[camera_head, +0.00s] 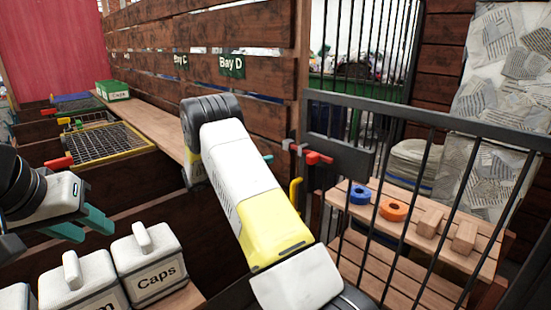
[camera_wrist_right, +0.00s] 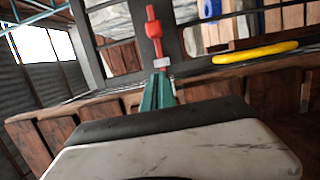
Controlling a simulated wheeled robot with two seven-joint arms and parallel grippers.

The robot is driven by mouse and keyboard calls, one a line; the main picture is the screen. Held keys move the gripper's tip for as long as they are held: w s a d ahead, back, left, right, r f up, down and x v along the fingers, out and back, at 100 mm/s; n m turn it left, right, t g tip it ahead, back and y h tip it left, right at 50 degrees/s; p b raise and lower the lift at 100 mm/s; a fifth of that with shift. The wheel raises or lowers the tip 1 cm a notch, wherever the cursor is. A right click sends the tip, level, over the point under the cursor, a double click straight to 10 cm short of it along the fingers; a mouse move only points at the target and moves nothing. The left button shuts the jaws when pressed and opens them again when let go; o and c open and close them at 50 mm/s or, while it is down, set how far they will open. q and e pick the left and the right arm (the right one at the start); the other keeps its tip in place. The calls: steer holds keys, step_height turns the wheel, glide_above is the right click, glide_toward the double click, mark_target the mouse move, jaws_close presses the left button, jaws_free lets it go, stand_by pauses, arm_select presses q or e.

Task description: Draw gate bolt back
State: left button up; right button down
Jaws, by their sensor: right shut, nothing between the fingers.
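The barred gate (camera_head: 430,122) stands at the right, with a dark plate (camera_head: 338,155) at its upper left corner. In the right wrist view the red bolt (camera_wrist_right: 153,30) lies just beyond the fingertips. My right gripper (camera_wrist_right: 158,90) is shut and empty, its teal fingers together; contact with the bolt is unclear. In the head view my right arm mostly hides it. My left gripper (camera_head: 82,226) is open and empty at the far left.
A yellow handle (camera_head: 296,192) stands below the bolt; it shows in the wrist view (camera_wrist_right: 255,52). Behind the gate, a wooden bench (camera_head: 450,250) holds blue (camera_head: 360,194) and orange (camera_head: 393,210) rings and wood blocks.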

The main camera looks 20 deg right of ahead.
steer(key=s+d, duration=0.2)
steer(key=d, duration=0.9)
steer(key=shift+s+d, duration=0.15)
steer(key=shift+d, duration=0.1)
